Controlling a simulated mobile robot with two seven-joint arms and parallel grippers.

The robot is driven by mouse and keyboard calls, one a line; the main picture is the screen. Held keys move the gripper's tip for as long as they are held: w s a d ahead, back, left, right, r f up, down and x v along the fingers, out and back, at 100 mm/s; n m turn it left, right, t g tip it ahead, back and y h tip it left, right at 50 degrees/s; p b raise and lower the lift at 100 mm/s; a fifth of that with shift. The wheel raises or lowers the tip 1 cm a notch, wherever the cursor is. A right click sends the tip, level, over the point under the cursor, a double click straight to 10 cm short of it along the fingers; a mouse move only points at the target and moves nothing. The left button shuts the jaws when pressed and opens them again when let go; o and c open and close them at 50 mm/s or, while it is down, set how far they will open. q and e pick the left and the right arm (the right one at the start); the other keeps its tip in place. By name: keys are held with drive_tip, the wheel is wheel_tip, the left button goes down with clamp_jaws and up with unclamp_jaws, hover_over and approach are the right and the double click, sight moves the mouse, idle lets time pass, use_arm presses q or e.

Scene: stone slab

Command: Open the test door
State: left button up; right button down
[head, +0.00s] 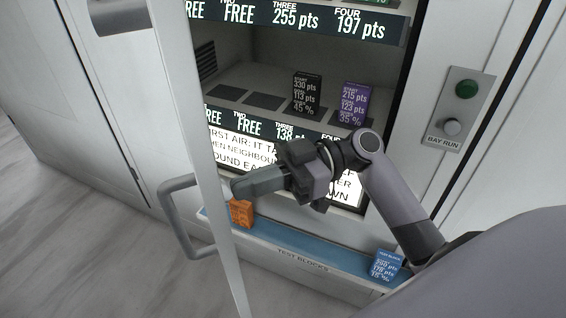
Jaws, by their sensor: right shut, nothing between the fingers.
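The test door (190,110) is a pale panel seen almost edge-on, standing ajar and swung out from the cabinet. Its grey bar handle (172,222) is on the outer face, on the left. My right gripper (240,187) is shut and empty. It reaches in from the right, between the door and the cabinet front, with its fingertips close to the door's inner side. I cannot tell whether they touch the door. My left gripper is out of view.
Below the opening, a blue ledge (300,249) marked TEST BLOCKS holds an orange block (241,213) just below my fingertips and a blue block (386,265) at right. Inside, black (306,92) and purple (353,103) blocks stand on a shelf. A button panel (459,108) is at right.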

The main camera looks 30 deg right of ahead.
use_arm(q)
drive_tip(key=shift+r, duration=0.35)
use_arm(e)
drive_tip(key=shift+w+a, duration=0.1)
drive_tip(key=shift+a, duration=0.8)
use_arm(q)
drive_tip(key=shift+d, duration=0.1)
use_arm(e)
drive_tip(key=shift+a, duration=0.15)
